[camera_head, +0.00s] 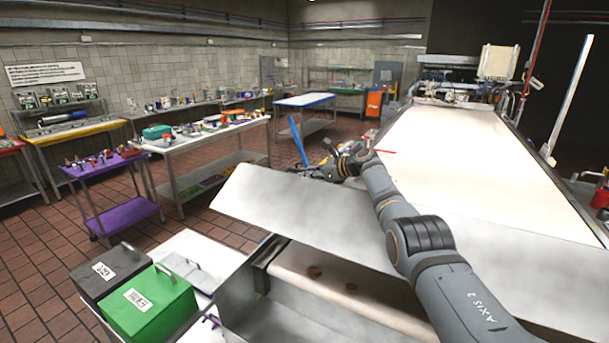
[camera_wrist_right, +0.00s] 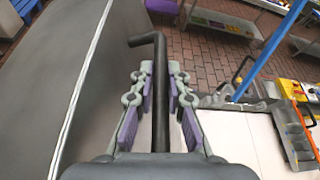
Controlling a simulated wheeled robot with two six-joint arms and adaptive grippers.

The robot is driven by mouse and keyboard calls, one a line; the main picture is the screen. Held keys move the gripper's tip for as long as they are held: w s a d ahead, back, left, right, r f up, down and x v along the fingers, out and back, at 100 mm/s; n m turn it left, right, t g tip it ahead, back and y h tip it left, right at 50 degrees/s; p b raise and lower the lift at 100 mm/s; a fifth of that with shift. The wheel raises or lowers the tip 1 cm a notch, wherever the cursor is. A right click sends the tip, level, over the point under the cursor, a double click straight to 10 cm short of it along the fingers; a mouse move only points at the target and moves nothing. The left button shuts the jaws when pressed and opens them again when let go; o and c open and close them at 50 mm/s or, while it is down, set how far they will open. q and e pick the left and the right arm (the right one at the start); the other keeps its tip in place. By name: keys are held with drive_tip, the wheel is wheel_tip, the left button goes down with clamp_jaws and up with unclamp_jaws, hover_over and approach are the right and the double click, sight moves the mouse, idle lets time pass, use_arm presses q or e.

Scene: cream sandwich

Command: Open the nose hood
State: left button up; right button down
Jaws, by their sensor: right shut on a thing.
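The nose hood (camera_head: 300,208) is a pale grey metal panel in the middle of the head view. It stands tilted up, with an open gap below it. My right gripper (camera_head: 330,170) is at the hood's far edge. In the right wrist view its two fingers (camera_wrist_right: 160,95) are shut on a black bent handle (camera_wrist_right: 161,70). The hood's grey face (camera_wrist_right: 105,85) fills the left of that view, beside the handle. Where the handle joins the hood is hidden. My left gripper is not in view.
Below the hood, a cream belt (camera_head: 330,283) carries a few brown biscuits. A long white conveyor (camera_head: 480,160) runs to the back right. Green (camera_head: 150,305) and black (camera_head: 108,270) bins stand at the lower left. A purple cart (camera_head: 105,172) and tables stand farther back on brick floor.

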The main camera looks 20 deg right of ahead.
drive_tip(key=shift+f, duration=0.1)
drive_tip(key=c, duration=1.3)
unclamp_jaws()
drive_tip(key=shift+w+d, duration=0.1)
drive_tip(key=shift+c, duration=0.2)
drive_tip(key=shift+v, duration=1.05)
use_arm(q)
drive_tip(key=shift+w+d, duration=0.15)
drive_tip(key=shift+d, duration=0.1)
use_arm(e)
drive_tip(key=v, duration=0.9)
drive_tip(key=shift+s+d, duration=0.2)
drive_tip(key=shift+s, duration=0.15)
drive_tip(key=shift+r, duration=0.25)
